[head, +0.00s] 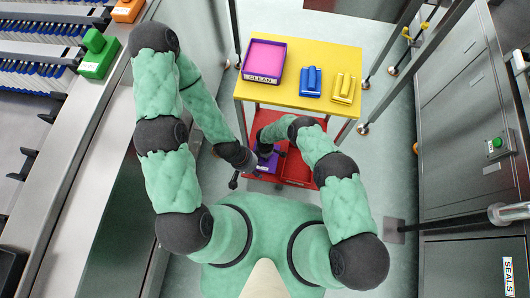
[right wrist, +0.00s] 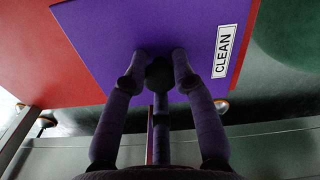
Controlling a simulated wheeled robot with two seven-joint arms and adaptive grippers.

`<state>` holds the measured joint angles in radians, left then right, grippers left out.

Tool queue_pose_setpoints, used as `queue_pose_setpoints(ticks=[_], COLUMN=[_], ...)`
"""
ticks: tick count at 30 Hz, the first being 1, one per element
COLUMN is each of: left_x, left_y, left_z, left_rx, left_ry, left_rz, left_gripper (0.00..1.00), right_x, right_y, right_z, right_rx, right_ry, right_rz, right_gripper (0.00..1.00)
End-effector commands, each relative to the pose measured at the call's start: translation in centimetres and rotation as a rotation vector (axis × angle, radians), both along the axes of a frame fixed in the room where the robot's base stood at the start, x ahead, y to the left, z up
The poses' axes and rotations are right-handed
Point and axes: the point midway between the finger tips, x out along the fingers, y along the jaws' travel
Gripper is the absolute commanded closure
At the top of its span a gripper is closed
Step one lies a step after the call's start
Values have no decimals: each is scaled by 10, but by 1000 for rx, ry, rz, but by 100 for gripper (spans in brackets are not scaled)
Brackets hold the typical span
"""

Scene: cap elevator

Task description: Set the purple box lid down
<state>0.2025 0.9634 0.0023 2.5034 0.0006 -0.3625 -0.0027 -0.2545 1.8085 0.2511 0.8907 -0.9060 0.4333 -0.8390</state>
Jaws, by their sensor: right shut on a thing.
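The purple box lid (right wrist: 120,40) fills much of the right wrist view, with a white CLEAN label, over a red surface. My right gripper (right wrist: 160,65) has its fingers closed on a dark knob at the lid's near part. In the head view the lid (head: 266,162) shows only in part at the red lower shelf, beneath my right arm. I cannot tell whether it touches the shelf. My left gripper (head: 240,165) is low beside the cart's left side, left of the lid. Its fingers are too small to read.
The yellow cart top (head: 325,55) holds a purple-rimmed tray with a pink inside (head: 265,60), a blue piece (head: 311,80) and a yellow piece (head: 344,88). The red lower shelf (head: 295,170) lies below. Metal posts stand around the cart. A green block (head: 98,55) sits on the left counter.

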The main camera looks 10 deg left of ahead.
Motion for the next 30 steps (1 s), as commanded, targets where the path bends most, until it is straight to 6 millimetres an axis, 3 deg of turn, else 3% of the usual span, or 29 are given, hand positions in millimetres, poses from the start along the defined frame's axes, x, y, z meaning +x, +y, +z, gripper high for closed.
queue_pose_setpoints(ticks=[1,4,17,18,20,30], left_x=[0,0,0,0,0,0], left_y=[0,0,0,0,0,0], left_z=[-8,-14,-12,-12,-12,-12], left_rx=[0,0,0,0,0,0], left_ry=[0,0,0,0,0,0], left_rz=[0,0,0,0,0,0], left_gripper=[60,60,60,60,60,60], right_x=[-3,-3,-3,-2,-3,-2], right_y=[-1,-1,-1,-1,-1,-1], right_z=[-14,-26,-29,-29,-29,-28], right_rx=[-1,-2,-2,-2,-2,-1], right_ry=[5,5,4,4,4,3], right_rz=[-1,-1,-1,-1,0,0], right_gripper=[100,100,100,62,49,49])
